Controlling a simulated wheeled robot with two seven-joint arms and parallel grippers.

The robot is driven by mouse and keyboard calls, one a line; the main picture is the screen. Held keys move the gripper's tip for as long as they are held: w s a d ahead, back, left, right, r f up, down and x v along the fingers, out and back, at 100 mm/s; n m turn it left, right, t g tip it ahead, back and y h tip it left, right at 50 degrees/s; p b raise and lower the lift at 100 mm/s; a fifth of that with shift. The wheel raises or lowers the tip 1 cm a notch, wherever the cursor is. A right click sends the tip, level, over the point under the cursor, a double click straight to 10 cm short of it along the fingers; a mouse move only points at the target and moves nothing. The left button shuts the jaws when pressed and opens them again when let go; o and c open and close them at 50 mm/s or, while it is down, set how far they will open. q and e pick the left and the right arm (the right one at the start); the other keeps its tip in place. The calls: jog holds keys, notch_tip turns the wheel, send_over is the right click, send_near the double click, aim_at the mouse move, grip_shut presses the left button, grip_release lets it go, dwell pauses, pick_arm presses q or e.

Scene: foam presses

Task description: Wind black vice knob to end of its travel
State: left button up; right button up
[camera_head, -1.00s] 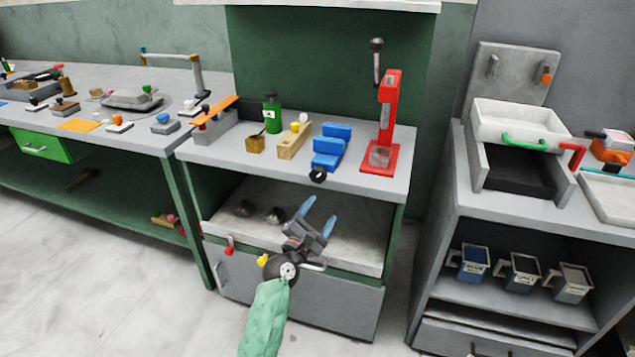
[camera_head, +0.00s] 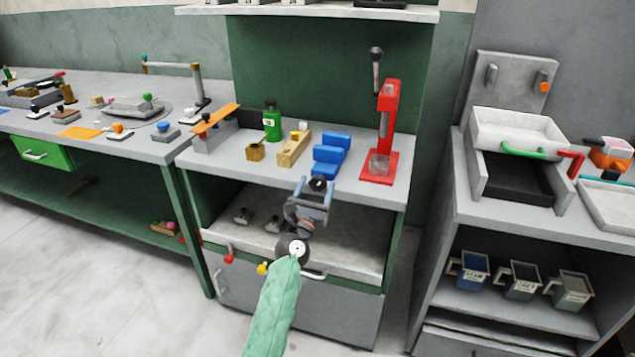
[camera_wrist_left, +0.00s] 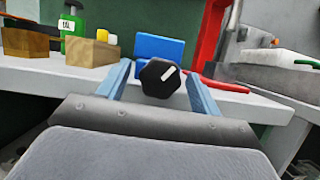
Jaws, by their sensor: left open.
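The blue vice (camera_head: 331,155) stands on the grey bench top near its front edge. Its black knob (camera_head: 318,183) faces forward at the bench edge. My left gripper (camera_head: 315,190) is open, with its two fingers reaching up around the knob in the head view. In the left wrist view, the black knob (camera_wrist_left: 160,78) with a white pointer line shows between the two blue fingers (camera_wrist_left: 158,88), with gaps at both sides. The blue vice body (camera_wrist_left: 160,48) rises behind it. My right gripper does not show.
A red press (camera_head: 384,150) stands right of the vice. A wooden block (camera_head: 293,150) and a green bottle (camera_head: 272,122) stand to its left. Below the bench top is a shelf (camera_head: 345,245) with a red knob (camera_head: 229,255) and a yellow knob (camera_head: 262,268) at its front.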

pick_arm(q)
jog(key=shift+w+d+r, duration=0.2)
jog(key=shift+w+r, duration=0.1)
jog(key=shift+w, duration=0.35)
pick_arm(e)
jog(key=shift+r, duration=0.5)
pick_arm(q)
jog(key=shift+c, duration=0.5)
jog(key=c, duration=0.9)
jog(key=shift+m, duration=0.4)
jog(key=shift+m+h+b, duration=0.3)
jog(key=shift+m+h, duration=0.3)
jog(key=shift+m+g+h, duration=0.4)
jog(key=shift+m+h, duration=0.1)
jog(key=shift+m, duration=0.6)
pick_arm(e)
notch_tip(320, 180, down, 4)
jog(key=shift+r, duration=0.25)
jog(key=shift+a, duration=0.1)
